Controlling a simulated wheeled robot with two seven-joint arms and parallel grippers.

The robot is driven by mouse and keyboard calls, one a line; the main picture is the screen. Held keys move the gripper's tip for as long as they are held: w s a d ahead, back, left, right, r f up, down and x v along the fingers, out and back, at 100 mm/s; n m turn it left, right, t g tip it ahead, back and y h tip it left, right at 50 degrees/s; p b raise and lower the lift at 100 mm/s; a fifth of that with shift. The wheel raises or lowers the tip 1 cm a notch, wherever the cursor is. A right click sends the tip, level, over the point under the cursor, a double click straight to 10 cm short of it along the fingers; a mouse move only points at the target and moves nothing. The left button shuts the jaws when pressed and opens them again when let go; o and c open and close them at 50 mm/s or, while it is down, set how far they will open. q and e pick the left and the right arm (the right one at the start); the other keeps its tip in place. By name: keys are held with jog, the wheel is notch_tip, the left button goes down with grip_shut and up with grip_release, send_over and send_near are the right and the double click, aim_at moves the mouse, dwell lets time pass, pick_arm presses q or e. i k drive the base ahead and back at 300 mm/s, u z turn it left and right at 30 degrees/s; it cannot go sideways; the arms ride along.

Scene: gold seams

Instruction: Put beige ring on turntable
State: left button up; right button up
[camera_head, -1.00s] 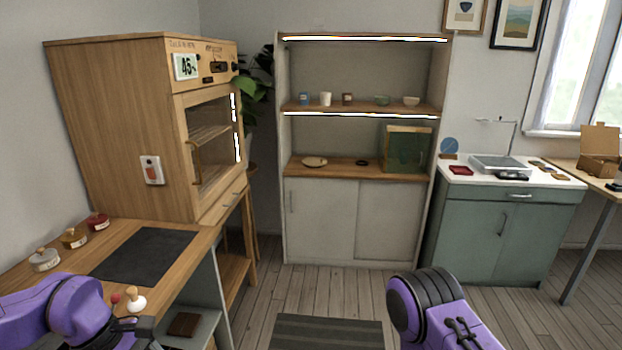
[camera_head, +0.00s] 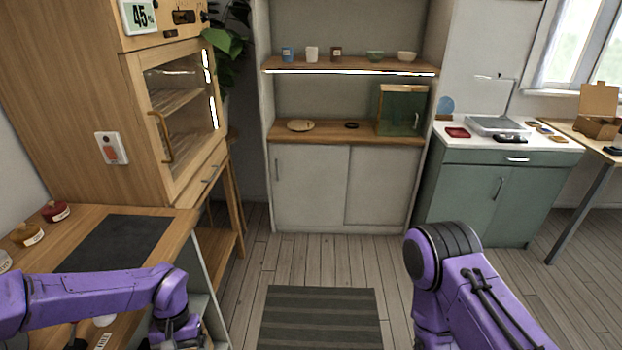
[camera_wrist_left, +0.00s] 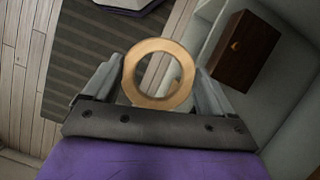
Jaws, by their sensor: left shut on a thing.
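The beige ring (camera_wrist_left: 158,103) is between the two fingers of my left gripper (camera_wrist_left: 158,72) in the left wrist view. The gripper is shut on it, and the ring's open face is towards the camera. In the head view my left gripper (camera_head: 180,338) is at the bottom edge, partly cut off; I cannot make out the ring there. A flat round wooden piece (camera_head: 300,126) lies on the far cabinet's middle shelf; I cannot tell for sure whether it is the turntable. My right arm shows at lower right, but its gripper is out of view.
A wooden bench (camera_head: 165,225) with a dark mat (camera_head: 108,243) and lidded jars stands at left, under a wooden oven-like cabinet (camera_head: 60,110). A green glass-fronted box (camera_head: 402,110) and a small dark ring (camera_head: 351,125) share the far shelf. The floor ahead is clear around a striped rug (camera_head: 318,315).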

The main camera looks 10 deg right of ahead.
aim_at(299, 123)
jog(key=z, duration=0.55)
jog(key=i, duration=3.4)
jog(key=u, duration=0.15)
